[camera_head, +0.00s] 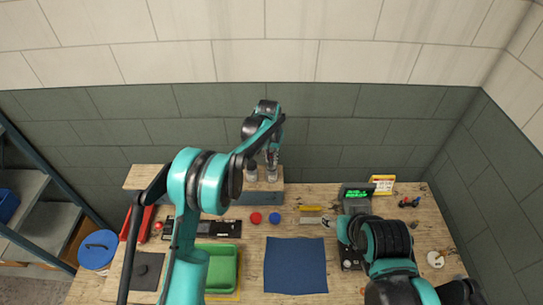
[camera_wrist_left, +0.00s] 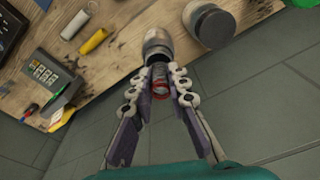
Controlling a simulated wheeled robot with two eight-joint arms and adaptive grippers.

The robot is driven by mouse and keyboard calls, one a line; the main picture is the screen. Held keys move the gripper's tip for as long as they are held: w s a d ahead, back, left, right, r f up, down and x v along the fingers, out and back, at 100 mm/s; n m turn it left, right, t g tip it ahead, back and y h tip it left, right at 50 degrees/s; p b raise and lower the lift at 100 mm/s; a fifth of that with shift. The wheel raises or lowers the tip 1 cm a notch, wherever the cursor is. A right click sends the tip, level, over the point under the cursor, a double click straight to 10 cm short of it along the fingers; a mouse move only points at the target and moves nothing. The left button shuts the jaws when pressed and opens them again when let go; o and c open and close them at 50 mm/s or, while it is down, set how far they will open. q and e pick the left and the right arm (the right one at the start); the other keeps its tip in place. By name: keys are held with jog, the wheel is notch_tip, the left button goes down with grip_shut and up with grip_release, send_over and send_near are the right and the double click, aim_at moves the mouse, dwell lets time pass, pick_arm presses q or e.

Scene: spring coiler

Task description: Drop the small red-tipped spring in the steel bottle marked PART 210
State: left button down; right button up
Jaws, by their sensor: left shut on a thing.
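My left gripper (camera_wrist_left: 164,82) is shut on a small dark coil spring (camera_wrist_left: 158,72) with a red end (camera_wrist_left: 160,92). In the head view two steel bottles, left (camera_head: 251,173) and right (camera_head: 272,174), stand on the raised wooden shelf, below my left gripper (camera_head: 271,158). Their markings are too small to read. My right arm reaches in at the lower right; its fingers are not clear.
A grey round part with a dark top (camera_wrist_left: 214,24) stands beside the bottle in the wrist view. The bench holds a green tray (camera_head: 221,262), a blue mat (camera_head: 295,265), red (camera_head: 255,218) and blue (camera_head: 274,218) discs, and a machine with a green display (camera_head: 355,193).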

pick_arm(q)
jog(key=c, duration=1.4)
grip_release()
jog(key=shift+r, duration=0.1)
notch_tip(320, 180, up, 7)
jog(key=p, duration=0.3)
